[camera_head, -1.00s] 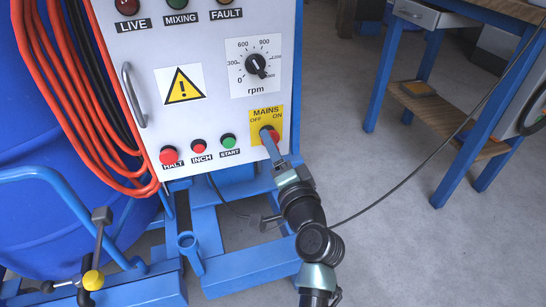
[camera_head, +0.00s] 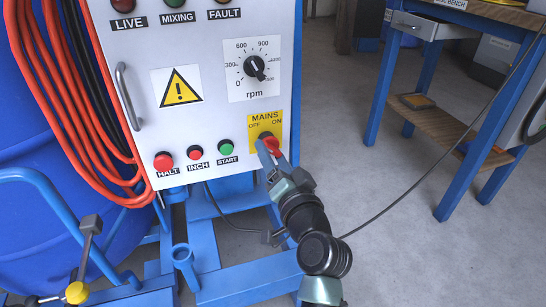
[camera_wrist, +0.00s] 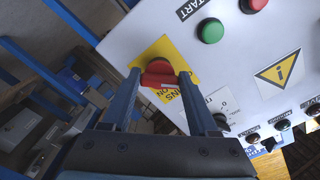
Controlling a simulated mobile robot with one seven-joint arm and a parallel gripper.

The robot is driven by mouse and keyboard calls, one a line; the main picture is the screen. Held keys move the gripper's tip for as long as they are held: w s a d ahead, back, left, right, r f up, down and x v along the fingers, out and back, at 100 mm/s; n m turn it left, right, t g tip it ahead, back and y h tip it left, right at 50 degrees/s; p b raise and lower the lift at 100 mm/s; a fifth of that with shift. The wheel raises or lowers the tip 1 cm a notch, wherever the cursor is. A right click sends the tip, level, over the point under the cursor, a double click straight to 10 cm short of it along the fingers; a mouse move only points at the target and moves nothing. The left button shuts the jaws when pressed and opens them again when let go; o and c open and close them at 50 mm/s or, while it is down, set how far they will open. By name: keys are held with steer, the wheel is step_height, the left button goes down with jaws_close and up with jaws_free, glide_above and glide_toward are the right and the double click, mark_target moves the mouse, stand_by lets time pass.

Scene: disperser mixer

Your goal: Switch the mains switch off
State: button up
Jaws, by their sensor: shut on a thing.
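The mains switch (camera_head: 275,144) is a red knob on a yellow plate (camera_head: 265,119) marked MAINS, OFF and ON, at the lower right of the grey control panel. My gripper (camera_head: 269,149) is at the knob, its fingers on either side. In the wrist view the red knob (camera_wrist: 158,74) sits between the two fingertips of my gripper (camera_wrist: 159,82), which is shut on it. The yellow plate (camera_wrist: 150,52) shows behind, with part of its lettering covered. The fingers hide part of the knob, and I cannot tell for sure which marking it points to.
Red HALT (camera_head: 163,161), red INCH (camera_head: 195,152) and green START (camera_head: 225,147) buttons sit left of the switch. The rpm dial (camera_head: 254,67) is above. A black cable (camera_head: 400,207) hangs at the right.

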steer(key=o, duration=1.4)
steer(key=p+v, duration=0.3)
steer(key=v, duration=1)
steer(key=shift+r+p, duration=0.1)
steer(key=shift+p, duration=0.3)
